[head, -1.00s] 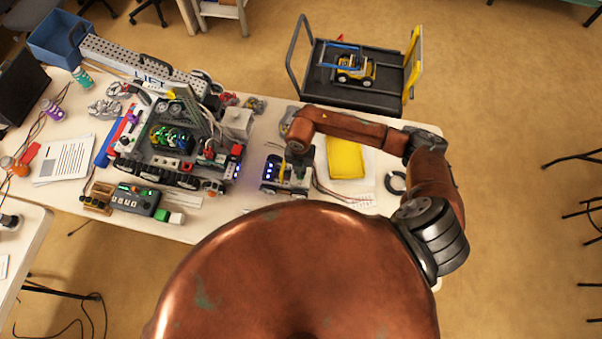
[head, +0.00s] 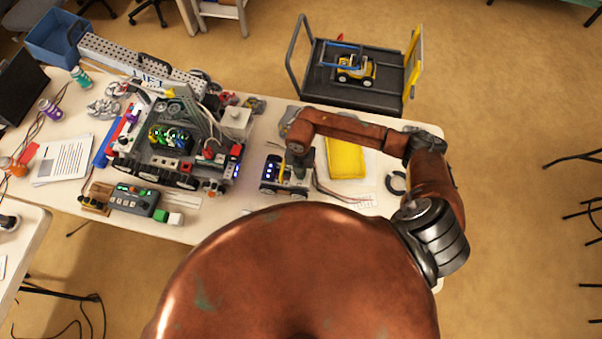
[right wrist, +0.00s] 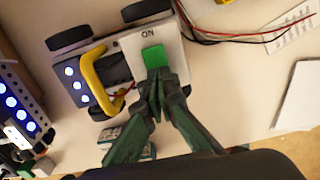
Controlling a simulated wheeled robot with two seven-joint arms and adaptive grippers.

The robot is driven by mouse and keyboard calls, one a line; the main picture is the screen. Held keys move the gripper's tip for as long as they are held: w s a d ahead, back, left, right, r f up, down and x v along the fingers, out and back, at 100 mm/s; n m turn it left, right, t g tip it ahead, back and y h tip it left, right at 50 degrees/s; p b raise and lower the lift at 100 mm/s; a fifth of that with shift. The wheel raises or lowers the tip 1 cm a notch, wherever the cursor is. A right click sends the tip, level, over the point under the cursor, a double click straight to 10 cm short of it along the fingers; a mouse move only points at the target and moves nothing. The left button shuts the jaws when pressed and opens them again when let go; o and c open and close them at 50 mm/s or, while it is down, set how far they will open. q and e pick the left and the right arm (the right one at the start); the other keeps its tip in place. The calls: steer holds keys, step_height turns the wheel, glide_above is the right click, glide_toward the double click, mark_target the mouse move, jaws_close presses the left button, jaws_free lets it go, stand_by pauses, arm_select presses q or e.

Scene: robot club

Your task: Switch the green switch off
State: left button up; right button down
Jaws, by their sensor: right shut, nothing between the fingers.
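The green switch (right wrist: 154,58) is a green rocker on a pale panel lettered "ON" on top of a small wheeled robot, in the right wrist view. The small robot (head: 272,174) stands on the table in the head view, with lit blue-white lights along its left side. My right gripper (right wrist: 157,75) is shut and empty, its fingertips right at the lower edge of the green switch. I cannot tell whether they touch it. In the head view my right arm's end hides the switch. My left gripper is not in view.
A yellow handle (right wrist: 95,80) arches beside the switch panel. A large wheeled robot (head: 190,178) stands to the left, a yellow pad (head: 345,158) to the right. Red and black wires (right wrist: 230,38) run off the small robot. A control box (head: 133,199) lies at the table's front left.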

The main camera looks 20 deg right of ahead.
steer(key=shift+f, duration=0.15)
steer(key=shift+r+p, duration=2.4)
steer(key=shift+r, duration=1.1)
